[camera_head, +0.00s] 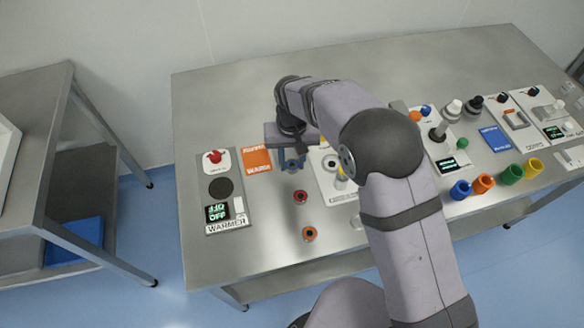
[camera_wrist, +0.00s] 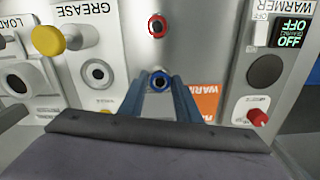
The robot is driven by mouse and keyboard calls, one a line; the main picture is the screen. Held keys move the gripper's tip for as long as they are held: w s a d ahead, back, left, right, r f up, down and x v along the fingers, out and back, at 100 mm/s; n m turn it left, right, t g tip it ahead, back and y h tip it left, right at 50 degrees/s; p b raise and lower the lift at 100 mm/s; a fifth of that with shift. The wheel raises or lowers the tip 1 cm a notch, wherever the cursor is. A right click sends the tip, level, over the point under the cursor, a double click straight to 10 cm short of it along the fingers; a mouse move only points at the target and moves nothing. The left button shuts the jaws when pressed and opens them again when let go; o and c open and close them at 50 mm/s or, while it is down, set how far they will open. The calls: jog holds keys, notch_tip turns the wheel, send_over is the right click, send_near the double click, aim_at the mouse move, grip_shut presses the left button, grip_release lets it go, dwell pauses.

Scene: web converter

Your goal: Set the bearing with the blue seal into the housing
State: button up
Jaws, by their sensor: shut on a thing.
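The bearing with the blue seal (camera_wrist: 160,80) is a small ring with a dark centre between my gripper's fingertips (camera_wrist: 160,88) in the wrist view. My gripper is shut on it. In the head view my gripper (camera_head: 292,158) points down over the left part of the table, and the blue-sealed bearing (camera_head: 292,166) shows at its tips. I cannot tell whether the bearing touches the table. A red-sealed bearing (camera_head: 300,197) and an orange-sealed bearing (camera_head: 310,233) lie nearer the front edge. I cannot tell for sure which fixture is the housing.
The warmer panel (camera_head: 238,208) with a red knob lies left of my gripper, an orange card (camera_head: 257,160) beside it. The grease panel (camera_wrist: 97,105) is on the other side. Further right are several coloured cups (camera_head: 484,184) and a blue plate (camera_head: 495,139). The front left table is mostly clear.

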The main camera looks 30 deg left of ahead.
aim_at(294, 164)
notch_tip(294, 164, up, 6)
jog(key=shift+r+b, duration=0.1)
jog(key=shift+b, duration=0.5)
jog(key=shift+w+d+r, duration=0.2)
jog(key=shift+w, duration=0.05)
jog(key=w+d+m+p, duration=0.2)
jog(key=w+d+p, duration=0.1)
jog(key=w+d, duration=0.2)
jog(key=w+d+m+p, duration=0.2)
jog(key=w+d+p, duration=0.2)
jog(key=d, duration=0.4)
jog(key=w+d+f+m+p, duration=0.1)
jog(key=w+d+p, duration=0.2)
jog(key=w+d, duration=0.3)
jog(key=shift+w+d+m, duration=0.2)
jog(key=shift+w+m, duration=0.2)
jog(key=shift+w, duration=0.2)
jog(key=shift+w+a+r, duration=0.25)
jog(key=shift+w+a, duration=0.05)
jog(key=shift+w, duration=0.3)
jog(key=shift+w+a+r, duration=0.2)
jog(key=shift+w+a, duration=0.05)
jog(key=shift+w, duration=0.3)
jog(key=shift+f, duration=0.15)
jog(key=shift+f+b, duration=1.35)
jog(key=shift+f, duration=0.9)
jog(key=shift+f+b, duration=0.3)
jog(key=shift+f, duration=0.15)
